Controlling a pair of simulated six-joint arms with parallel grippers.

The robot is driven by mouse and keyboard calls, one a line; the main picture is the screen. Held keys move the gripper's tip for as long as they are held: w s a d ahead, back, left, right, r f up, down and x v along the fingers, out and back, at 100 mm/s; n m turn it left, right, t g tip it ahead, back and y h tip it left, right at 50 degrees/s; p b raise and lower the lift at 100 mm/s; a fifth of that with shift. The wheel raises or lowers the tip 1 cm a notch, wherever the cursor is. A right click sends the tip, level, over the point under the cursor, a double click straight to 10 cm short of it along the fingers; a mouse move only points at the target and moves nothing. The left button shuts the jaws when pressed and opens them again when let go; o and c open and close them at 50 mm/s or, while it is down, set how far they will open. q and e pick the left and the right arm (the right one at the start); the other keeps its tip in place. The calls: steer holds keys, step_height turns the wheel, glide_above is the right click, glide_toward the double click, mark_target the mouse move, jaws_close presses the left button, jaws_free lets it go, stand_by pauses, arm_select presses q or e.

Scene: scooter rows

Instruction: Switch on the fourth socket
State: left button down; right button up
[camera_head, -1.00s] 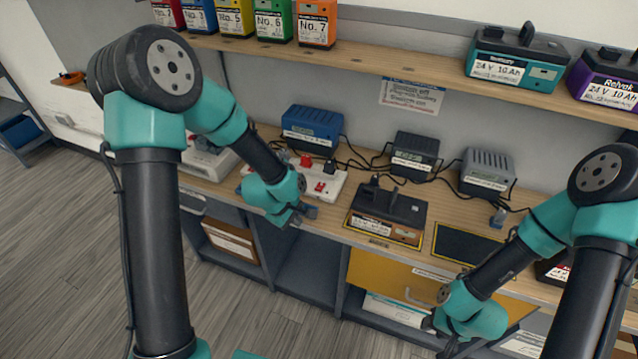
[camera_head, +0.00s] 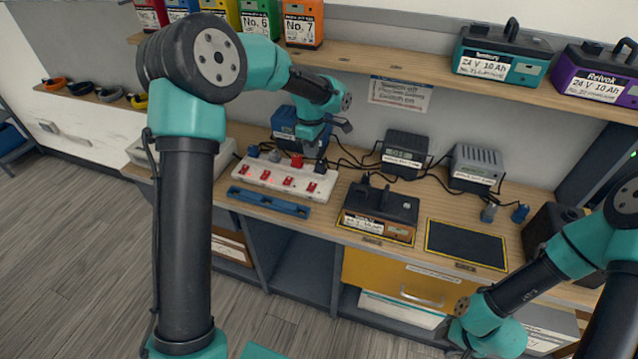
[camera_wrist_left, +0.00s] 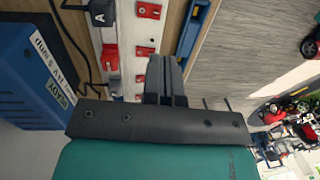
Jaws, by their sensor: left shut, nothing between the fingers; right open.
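The white power strip (camera_head: 262,183) lies on the bench, with a row of red switches along its front and several plugs behind them. The fourth switch from the left (camera_head: 312,187) is at the right end; whether it is on or off is too small to tell. My left gripper (camera_head: 322,150) is shut and empty, above the strip's right end. In the left wrist view its fingers (camera_wrist_left: 165,72) are beside the row of switches, near a red switch (camera_wrist_left: 140,79); contact cannot be told. My right gripper (camera_head: 458,348) is open, low at the bottom edge, away from the strip.
A blue tray (camera_head: 268,203) lies in front of the strip. A blue charger (camera_head: 285,124) stands behind it, with cables. A black battery (camera_head: 380,208) and an empty black pad (camera_head: 466,243) are to the right. The shelf (camera_head: 400,66) overhangs the bench.

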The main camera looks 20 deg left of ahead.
mark_target(310, 189)
arm_select(q)
steer(key=shift+w+a+r, duration=0.1)
steer(key=shift+w+r, duration=0.2)
steer(key=shift+r, duration=0.3)
steer(key=f, duration=0.4)
steer(key=s+f, duration=0.1)
steer(key=f, duration=0.9)
steer(key=shift+s, duration=0.35)
